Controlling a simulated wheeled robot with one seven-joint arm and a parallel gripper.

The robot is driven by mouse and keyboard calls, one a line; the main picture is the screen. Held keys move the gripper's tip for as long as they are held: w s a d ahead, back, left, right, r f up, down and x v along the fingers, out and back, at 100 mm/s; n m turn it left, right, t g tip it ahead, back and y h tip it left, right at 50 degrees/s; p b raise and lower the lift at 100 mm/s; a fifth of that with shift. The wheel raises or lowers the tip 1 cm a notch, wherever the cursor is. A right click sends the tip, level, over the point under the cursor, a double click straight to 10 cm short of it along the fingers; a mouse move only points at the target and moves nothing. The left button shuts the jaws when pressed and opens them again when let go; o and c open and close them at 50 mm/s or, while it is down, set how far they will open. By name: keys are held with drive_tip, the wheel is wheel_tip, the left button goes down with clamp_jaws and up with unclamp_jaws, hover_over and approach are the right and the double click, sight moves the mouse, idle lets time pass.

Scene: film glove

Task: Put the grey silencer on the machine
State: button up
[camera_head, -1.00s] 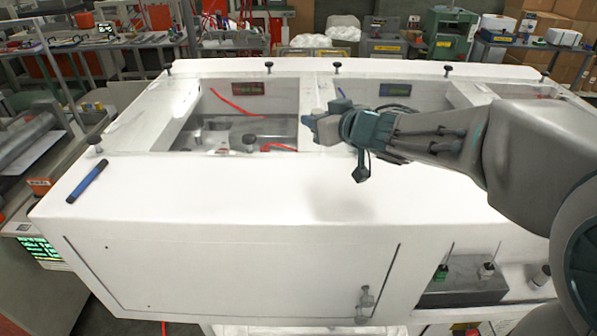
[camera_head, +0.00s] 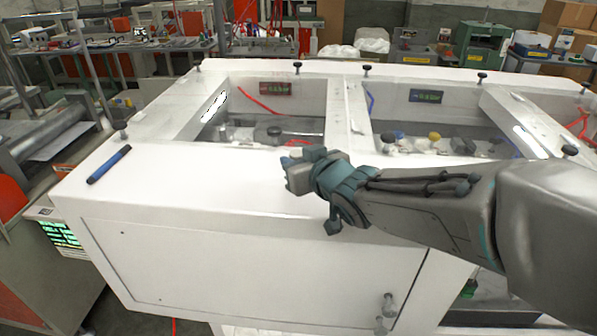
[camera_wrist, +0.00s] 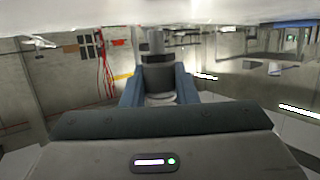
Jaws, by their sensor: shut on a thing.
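The grey silencer (camera_wrist: 158,70) shows in the wrist view as a stepped grey cylinder with a dark band, upright in the picture between two blue-grey fingers. My gripper (camera_wrist: 158,92) is shut on it. In the head view my gripper (camera_head: 300,172) is over the near top edge of the white machine (camera_head: 200,172), pointing left. The silencer is too small there to make out clearly. The machine has two open bays behind my gripper. Whether the gripper touches the machine top cannot be told.
A blue marker (camera_head: 109,164) lies on the machine's left front top. Red and blue tubes lie in the bays. The front top between marker and gripper is clear.

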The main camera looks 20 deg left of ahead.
drive_tip(key=shift+f, duration=1.05)
drive_tip(key=shift+f, duration=0.15)
drive_tip(key=o, duration=1)
drive_tip(key=shift+r, duration=0.2)
drive_tip(key=v, duration=1.2)
drive_tip(key=shift+w, duration=0.1)
